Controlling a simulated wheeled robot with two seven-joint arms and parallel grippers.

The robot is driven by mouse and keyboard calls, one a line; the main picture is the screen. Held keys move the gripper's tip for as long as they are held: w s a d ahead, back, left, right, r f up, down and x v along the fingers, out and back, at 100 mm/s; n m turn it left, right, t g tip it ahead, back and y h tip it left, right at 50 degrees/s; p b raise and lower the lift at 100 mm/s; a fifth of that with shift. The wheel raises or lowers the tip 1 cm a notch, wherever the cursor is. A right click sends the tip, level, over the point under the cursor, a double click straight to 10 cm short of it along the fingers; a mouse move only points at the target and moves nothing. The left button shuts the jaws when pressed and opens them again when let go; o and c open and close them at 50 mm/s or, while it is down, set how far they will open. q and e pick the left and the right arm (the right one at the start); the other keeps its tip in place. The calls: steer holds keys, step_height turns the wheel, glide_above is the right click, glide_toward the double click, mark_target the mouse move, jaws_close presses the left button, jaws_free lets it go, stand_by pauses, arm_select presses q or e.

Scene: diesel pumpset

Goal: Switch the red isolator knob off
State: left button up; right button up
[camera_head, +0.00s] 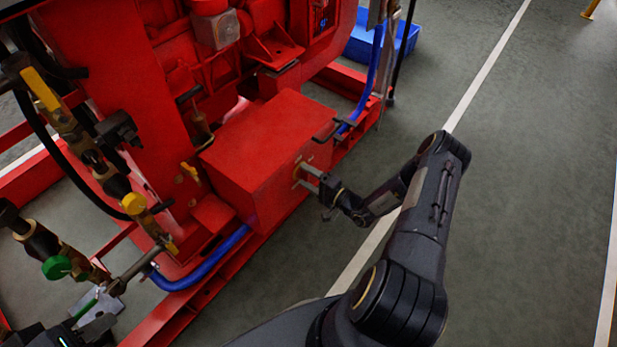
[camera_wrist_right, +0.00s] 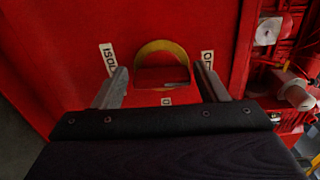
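The red isolator knob (camera_wrist_right: 162,76) sits on a yellow round plate (camera_wrist_right: 163,47) on a red panel, centred in the right wrist view. Its grip bar looks roughly level. My right gripper (camera_wrist_right: 160,86) is open, one finger on each side of the knob, with gaps between. I cannot tell how deep the fingertips reach. In the head view my right gripper (camera_head: 308,178) is at the right-hand face of the red box (camera_head: 262,140), and the knob is mostly hidden there. My left gripper (camera_head: 92,312) is low at the left, partly cut off; its finger opening is unclear.
White labels (camera_wrist_right: 107,58) flank the knob, partly covered by the fingers. Valves with yellow and green handles (camera_head: 57,267) stand at the left. Blue hoses (camera_head: 200,272) run along the red frame. A blue crate (camera_head: 361,40) lies behind. The grey floor (camera_head: 530,180) at right is clear.

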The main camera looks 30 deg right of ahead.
steer(key=shift+o, duration=0.8)
steer(key=shift+s+d, duration=0.1)
steer(key=shift+s, duration=0.1)
steer(key=p+v, duration=0.1)
steer(key=v, duration=0.6)
steer(key=shift+s+p, duration=0.15)
steer(key=shift+p, duration=0.25)
